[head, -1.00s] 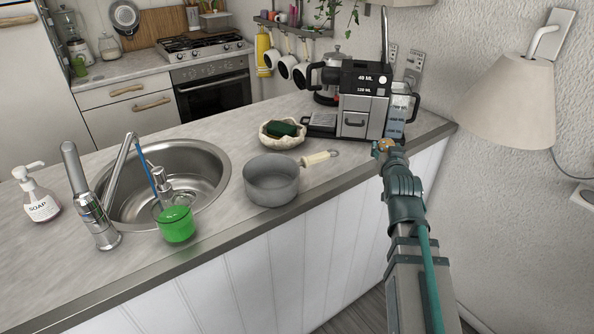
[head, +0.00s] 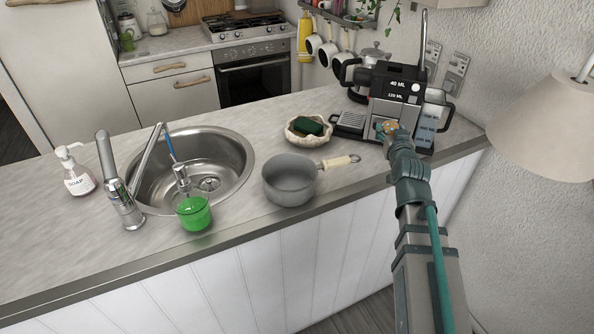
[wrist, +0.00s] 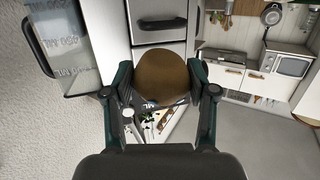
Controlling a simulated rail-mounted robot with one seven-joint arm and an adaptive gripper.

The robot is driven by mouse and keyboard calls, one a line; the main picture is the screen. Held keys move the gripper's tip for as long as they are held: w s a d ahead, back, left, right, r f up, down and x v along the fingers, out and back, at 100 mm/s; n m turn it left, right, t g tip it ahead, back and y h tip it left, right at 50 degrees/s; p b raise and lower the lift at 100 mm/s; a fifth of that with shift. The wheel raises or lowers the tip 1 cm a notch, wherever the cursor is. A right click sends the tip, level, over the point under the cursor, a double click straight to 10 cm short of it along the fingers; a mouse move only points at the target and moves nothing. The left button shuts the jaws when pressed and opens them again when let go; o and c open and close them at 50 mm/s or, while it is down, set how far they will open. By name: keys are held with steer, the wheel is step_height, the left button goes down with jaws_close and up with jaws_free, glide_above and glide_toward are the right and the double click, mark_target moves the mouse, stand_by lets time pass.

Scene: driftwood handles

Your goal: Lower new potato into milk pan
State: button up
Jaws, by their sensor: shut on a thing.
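The new potato (wrist: 162,77) is brown and rounded, held between the two fingers of my gripper (wrist: 160,92) in the wrist view. In the head view my gripper (head: 388,128) is at the end of my arm, in front of the coffee machine, with a small bit of the potato showing at its tip. The milk pan (head: 289,181) is a grey open pan with a pale handle, standing on the counter to the left of my gripper. Its visible inside looks empty. The potato is apart from the pan, beyond the handle end to the right.
A coffee machine (head: 393,98) stands close behind my gripper. A shell-like bowl (head: 296,136) with a green sponge (head: 308,126) sits behind the pan. A green cup (head: 193,214), a tap (head: 122,205) and a sink (head: 236,165) are left. A lampshade (head: 545,125) hangs at right.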

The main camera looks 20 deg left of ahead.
steer(key=s+a+r+n+g+y+p, duration=0.1)
steer(key=s+a+n+g+y+p, duration=0.2)
steer(key=a, duration=0.4)
steer(key=s+a+r+n+g+y+p, duration=0.1)
steer(key=a+n+g+y, duration=0.1)
steer(key=a+n+y, duration=0.3)
steer(key=s+a+r+n+g+y+p, duration=0.1)
steer(key=s+a+r+g+y, duration=0.15)
steer(key=a, duration=0.55)
steer(key=s+a+r+n+g+y, duration=0.1)
steer(key=s+a+r+n+g, duration=0.2)
steer(key=s+n+g, duration=0.25)
steer(key=s+a+r+n+g+y, duration=0.2)
steer(key=s+r+n+g, duration=0.15)
steer(key=s+g, duration=0.35)
step_height(320, 180, down, 10)
steer(key=n, duration=0.1)
steer(key=shift+h, duration=0.35)
steer(key=shift+f+b, duration=0.15)
steer(key=shift+b, duration=0.15)
steer(key=shift+s+a+b, duration=0.2)
steer(key=shift+a+b, duration=0.25)
steer(key=shift+a, duration=0.15)
